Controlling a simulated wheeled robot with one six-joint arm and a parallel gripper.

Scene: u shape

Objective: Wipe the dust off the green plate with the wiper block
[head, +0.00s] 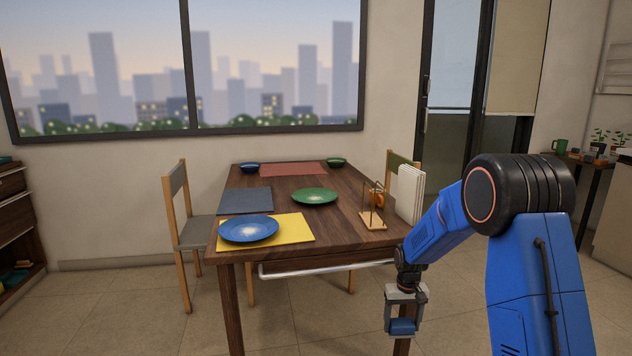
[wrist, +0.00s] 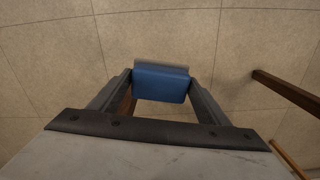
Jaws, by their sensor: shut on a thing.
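The green plate (head: 315,196) lies on the wooden table, right of the middle, with a pale dusty patch at its centre. My gripper (head: 403,322) is in front of the table's right front corner, below the tabletop and apart from the plate. It is shut on the blue wiper block (head: 401,327). In the wrist view the wiper block (wrist: 161,84) sits between the two fingers over the tiled floor, with a grey layer along its far edge.
A blue plate (head: 249,229) with a pale patch lies on a yellow mat (head: 300,230). A small wooden stand (head: 374,220) is near the table's right edge. Two bowls (head: 250,167) (head: 336,162) are at the back. Chairs (head: 176,205) (head: 400,160) flank the table. A rail (head: 320,268) runs along its front.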

